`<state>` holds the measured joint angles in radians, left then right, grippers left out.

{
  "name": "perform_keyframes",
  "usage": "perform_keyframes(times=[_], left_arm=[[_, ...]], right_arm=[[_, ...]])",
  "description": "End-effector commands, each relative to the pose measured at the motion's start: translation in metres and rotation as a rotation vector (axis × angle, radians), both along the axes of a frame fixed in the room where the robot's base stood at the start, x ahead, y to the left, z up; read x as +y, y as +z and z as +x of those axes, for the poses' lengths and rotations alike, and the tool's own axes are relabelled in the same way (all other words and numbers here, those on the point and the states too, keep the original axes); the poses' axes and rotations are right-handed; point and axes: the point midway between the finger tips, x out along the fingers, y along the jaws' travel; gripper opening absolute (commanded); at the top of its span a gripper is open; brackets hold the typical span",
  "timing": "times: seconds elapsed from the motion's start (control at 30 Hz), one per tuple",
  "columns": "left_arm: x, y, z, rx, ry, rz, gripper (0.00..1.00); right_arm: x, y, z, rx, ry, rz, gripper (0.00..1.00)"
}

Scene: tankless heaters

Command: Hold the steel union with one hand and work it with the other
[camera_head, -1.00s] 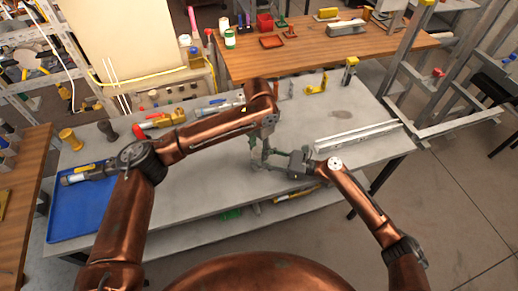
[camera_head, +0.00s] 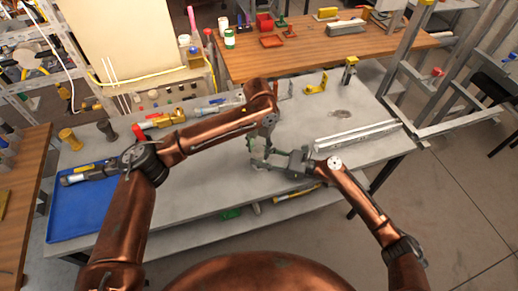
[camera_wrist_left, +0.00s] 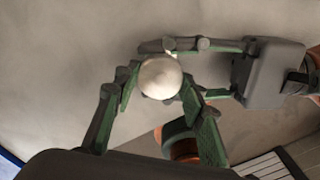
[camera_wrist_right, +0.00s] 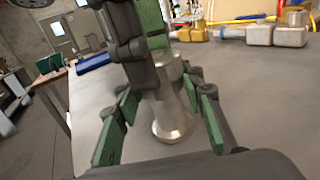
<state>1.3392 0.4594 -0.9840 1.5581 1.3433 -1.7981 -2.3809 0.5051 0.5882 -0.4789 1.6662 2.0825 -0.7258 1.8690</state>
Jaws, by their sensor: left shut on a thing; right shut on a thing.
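The steel union (camera_wrist_right: 172,112) is a shiny metal piece, upright, with a hex-like upper part and a flared lower end in the right wrist view. Its round end (camera_wrist_left: 160,77) faces the left wrist camera. My left gripper (camera_head: 257,147) comes down from above and is shut on its upper part. My right gripper (camera_head: 262,158) comes in from the right side, its green-padded fingers (camera_wrist_right: 160,112) on both sides of the union, shut on it below the left one. Both hold it over the grey bench. In the head view the grippers mostly hide the union.
The grey bench (camera_head: 215,178) is clear around the grippers. A blue tray (camera_head: 75,215) lies at the left end. Metal rails (camera_head: 355,134) lie at the right, and a yellow part (camera_head: 316,87) sits at the back. A wooden bench (camera_head: 330,50) stands behind.

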Motion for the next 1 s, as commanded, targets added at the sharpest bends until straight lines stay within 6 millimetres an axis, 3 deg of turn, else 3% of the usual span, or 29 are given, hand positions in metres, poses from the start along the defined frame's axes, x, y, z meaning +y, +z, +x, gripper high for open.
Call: perform_keyframes(times=[0.9,0.93,1.0], left_arm=[[0.0044,0.0006,0.0028,-0.004,0.006,0.007,0.09],[0.0045,0.0006,0.0029,-0.004,0.006,0.007,0.39],[0.0045,0.0006,0.0029,-0.005,0.006,0.006,0.43]], right_arm=[[-0.0015,-0.0008,0.0001,0.001,-0.001,-0.002,0.0],[-0.0015,-0.0008,0.0001,0.001,-0.001,-0.002,0.0],[-0.0015,-0.0009,0.0,0.001,-0.001,-0.002,0.0]])
